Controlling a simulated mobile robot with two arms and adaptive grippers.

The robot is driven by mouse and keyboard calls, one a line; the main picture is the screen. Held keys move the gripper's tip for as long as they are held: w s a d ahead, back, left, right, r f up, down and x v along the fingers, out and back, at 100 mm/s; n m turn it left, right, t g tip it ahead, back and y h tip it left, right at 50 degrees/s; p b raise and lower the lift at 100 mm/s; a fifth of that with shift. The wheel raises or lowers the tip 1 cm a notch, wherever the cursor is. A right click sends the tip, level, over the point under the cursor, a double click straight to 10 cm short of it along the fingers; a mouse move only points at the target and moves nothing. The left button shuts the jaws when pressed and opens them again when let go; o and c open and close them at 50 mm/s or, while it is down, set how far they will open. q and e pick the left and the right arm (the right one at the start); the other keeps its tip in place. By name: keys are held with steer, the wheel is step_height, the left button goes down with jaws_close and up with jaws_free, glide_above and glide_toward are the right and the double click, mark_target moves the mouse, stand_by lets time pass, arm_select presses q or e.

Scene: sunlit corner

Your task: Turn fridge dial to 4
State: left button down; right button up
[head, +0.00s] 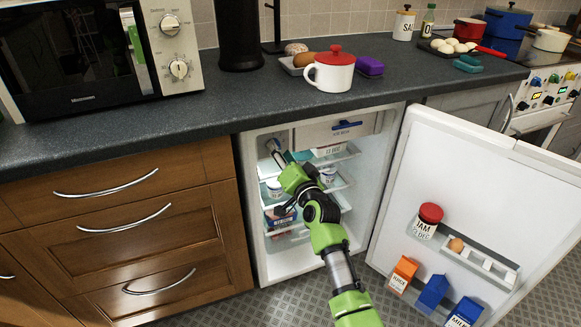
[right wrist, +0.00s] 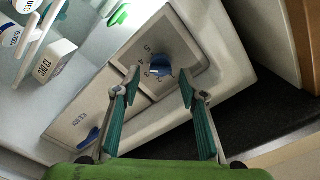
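The fridge (head: 262,255) stands open under the counter. In the head view the panel (head: 272,143) is at the fridge's upper left, and the gripper partly hides the dial. My right gripper (right wrist: 159,77) is open, its fingertips either side of the dial's near side, with no clear contact. It also shows in the head view (head: 281,160). My left gripper is not in view.
The ice box (head: 335,128) with a blue handle (right wrist: 88,138) is beside the panel. Shelves with labelled food packs (head: 276,188) lie below. The fridge door (head: 480,190) is swung open right, holding a jam jar (head: 428,220) and cartons. Wooden drawers (head: 130,235) stand left.

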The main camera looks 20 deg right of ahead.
steer(key=s, duration=0.9)
steer(key=shift+s, duration=0.15)
steer(key=shift+d, duration=0.1)
